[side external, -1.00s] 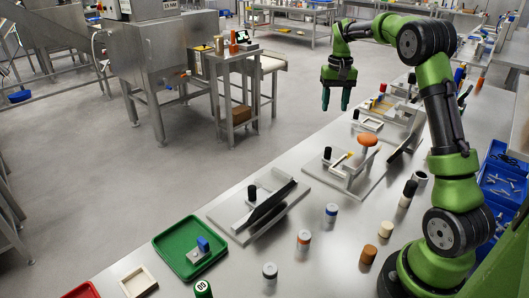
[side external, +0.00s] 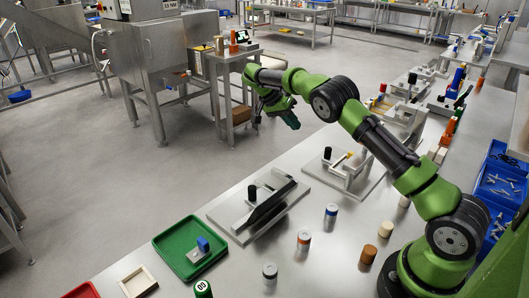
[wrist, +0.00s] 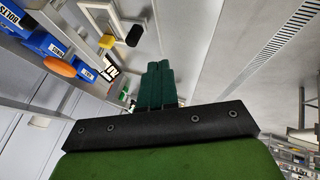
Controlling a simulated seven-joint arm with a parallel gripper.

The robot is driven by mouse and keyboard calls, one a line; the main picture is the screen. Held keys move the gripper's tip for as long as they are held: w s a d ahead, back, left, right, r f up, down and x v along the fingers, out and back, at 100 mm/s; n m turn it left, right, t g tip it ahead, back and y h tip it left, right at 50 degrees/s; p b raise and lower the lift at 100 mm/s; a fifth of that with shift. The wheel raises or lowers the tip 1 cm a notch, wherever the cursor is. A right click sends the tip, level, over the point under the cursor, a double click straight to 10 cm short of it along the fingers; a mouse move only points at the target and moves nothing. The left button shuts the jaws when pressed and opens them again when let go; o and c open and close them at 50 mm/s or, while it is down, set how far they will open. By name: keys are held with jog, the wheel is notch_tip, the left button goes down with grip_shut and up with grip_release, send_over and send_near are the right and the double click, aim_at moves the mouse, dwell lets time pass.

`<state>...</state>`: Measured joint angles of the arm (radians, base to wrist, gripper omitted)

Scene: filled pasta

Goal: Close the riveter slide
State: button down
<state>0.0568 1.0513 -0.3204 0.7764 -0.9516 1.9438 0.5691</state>
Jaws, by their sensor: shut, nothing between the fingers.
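I cannot tell for sure which bench fixture is the riveter. One fixture has a pale base plate (side external: 222,214), a black post (side external: 252,193) and a slanted dark bar (side external: 270,204). My gripper (side external: 292,121) is tilted, high and apart from the fixtures. In the wrist view its green fingers (wrist: 155,85) are together and empty. That view also shows an orange knob (wrist: 60,67), a yellow piece (wrist: 107,41) and a black knob (wrist: 133,36).
A green tray (side external: 165,246) with a blue-topped part stands at the bench's near left. Several small cylinders stand near my base, including a brown one (side external: 368,254). Blue bins (side external: 500,175) are at the right. The aisle floor (side external: 110,190) is clear.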

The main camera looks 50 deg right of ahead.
jog(key=x, duration=0.7)
jog(key=shift+s+d+f, duration=0.15)
jog(key=shift+s+f, duration=0.05)
jog(key=shift+f, duration=0.05)
jog(key=shift+s+d+f, duration=0.1)
jog(key=shift+s+d, duration=0.1)
jog(key=shift+s, duration=0.4)
jog(key=shift+s+d+f, duration=0.1)
jog(key=shift+s+d, duration=0.15)
jog(key=shift+s, duration=0.4)
jog(key=shift+s+d, duration=0.2)
jog(key=shift+s, duration=0.5)
send_near(341, 159)
jog(key=shift+x, duration=1.8)
